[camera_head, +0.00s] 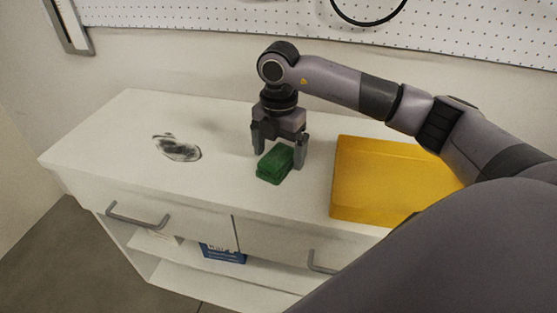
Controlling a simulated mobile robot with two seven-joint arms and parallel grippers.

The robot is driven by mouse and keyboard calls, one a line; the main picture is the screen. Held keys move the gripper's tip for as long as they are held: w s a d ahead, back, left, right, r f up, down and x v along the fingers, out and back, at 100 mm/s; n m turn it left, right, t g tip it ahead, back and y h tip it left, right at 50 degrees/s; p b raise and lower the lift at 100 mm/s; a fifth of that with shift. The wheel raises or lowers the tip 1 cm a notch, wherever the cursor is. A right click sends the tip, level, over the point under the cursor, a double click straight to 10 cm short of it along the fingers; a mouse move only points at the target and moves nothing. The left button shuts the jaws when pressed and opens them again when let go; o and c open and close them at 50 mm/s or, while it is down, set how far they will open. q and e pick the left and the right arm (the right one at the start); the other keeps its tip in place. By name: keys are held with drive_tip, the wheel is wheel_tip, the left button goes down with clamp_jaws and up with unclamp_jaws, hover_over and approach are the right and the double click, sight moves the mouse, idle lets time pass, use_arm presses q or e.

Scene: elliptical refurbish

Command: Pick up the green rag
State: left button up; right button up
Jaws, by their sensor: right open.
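The green rag (274,163) lies folded as a small block on the white cabinet top, left of the yellow tray. My right gripper (279,158) points down over the rag. Its jaws are open, with one finger to the left of the rag and the other to the right. I cannot tell whether the fingers touch the rag. My left gripper is not in view.
A yellow tray (345,207) sits on the right of the white cabinet (115,150), partly hidden by my right arm. A grey and white crumpled item (178,149) lies at left. A blue box (222,254) stands on the shelf below. A pegboard wall (230,15) is behind.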

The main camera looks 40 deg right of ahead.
sight(279, 157)
drive_tip(key=shift+f, duration=0.15)
drive_tip(key=shift+c, duration=0.3)
drive_tip(key=c, duration=1.1)
drive_tip(key=shift+r+p, duration=1.4)
drive_tip(key=shift+r, duration=8.65)
drive_tip(key=shift+o, duration=0.6)
